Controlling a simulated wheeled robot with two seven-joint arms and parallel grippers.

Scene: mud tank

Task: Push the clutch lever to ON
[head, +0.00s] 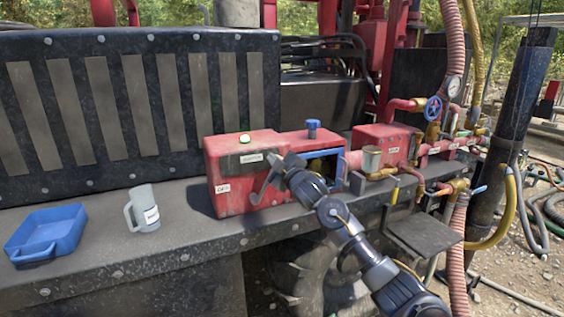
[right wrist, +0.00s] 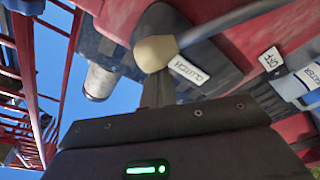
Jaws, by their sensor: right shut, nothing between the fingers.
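The red control box (head: 236,196) sits on the dark deck. A dark plate on its front carries the CLUTCH label (head: 251,158), which I also read in the right wrist view (right wrist: 188,70). The grey clutch lever (head: 264,184) slants down to the left on the box's front. In the right wrist view the lever bar (right wrist: 225,24) runs to the upper right from a beige round knob (right wrist: 155,52). My right gripper (head: 283,161) is shut and empty, with its fingertips (right wrist: 158,88) at the knob. I cannot tell whether they touch. My left gripper is not in view.
A blue tray (head: 47,232) and a pale mug (head: 145,208) stand on the deck to the left. Pipes and a blue valve wheel (head: 433,108) crowd the right.

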